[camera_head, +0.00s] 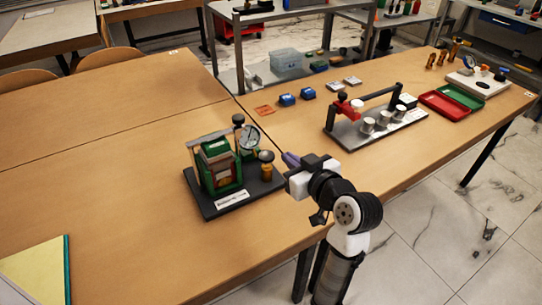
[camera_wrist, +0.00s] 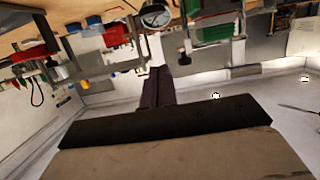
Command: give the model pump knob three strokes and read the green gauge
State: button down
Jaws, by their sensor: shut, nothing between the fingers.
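The pump model (camera_head: 218,167) is a green-framed block on a dark base plate near the table's front edge. A round white-faced gauge (camera_head: 248,138) stands on it; its reading is too small to make out. The knob (camera_head: 266,157), dark-topped on a brass-coloured body, stands at the base's right side. My gripper (camera_head: 287,157) is shut and empty, just right of the knob, with a small apparent gap. In the wrist view the shut fingers (camera_wrist: 158,82) point toward the rig, where the gauge (camera_wrist: 155,15) and green frame (camera_wrist: 212,30) show at the top, partly cut off.
A grey rig (camera_head: 375,125) with a red clamp and white cylinders stands to the right. Beyond it lies an open red and green case (camera_head: 452,102). Blue blocks (camera_head: 287,99) sit behind. The table left of the pump is clear except a yellow-green folder (camera_head: 38,272).

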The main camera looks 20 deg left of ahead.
jog(key=p, duration=0.3)
send_over(266, 157)
jog(key=s+d, duration=0.2)
notch_tip(266, 157, down, 2)
jog(key=f, duration=0.2)
jog(key=w+f, duration=0.1)
jog(key=f, duration=0.1)
jog(key=shift+a+f, duration=0.1)
jog(key=shift+f, duration=0.15)
notch_tip(266, 157, down, 3)
jog(key=b, duration=0.2)
jog(key=shift+b, duration=0.3)
jog(key=shift+r, duration=0.1)
